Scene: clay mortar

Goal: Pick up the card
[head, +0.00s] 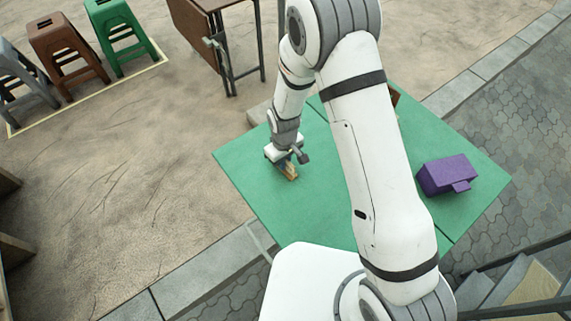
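My gripper (286,163) points down over the left part of the green table (245,160). A small tan and yellowish piece (291,173) shows right at the fingertips, at or just above the table top. It is too small to tell whether this is the card. I cannot tell whether the fingers are open or shut on it. No other card is clearly seen. My arm hides the middle of the table.
A purple box-like object (446,174) stands on the table's right part. A brown object (394,96) is partly hidden behind my arm. A brown folding table (214,22) and several stools (122,38) stand beyond. The table's front left is clear.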

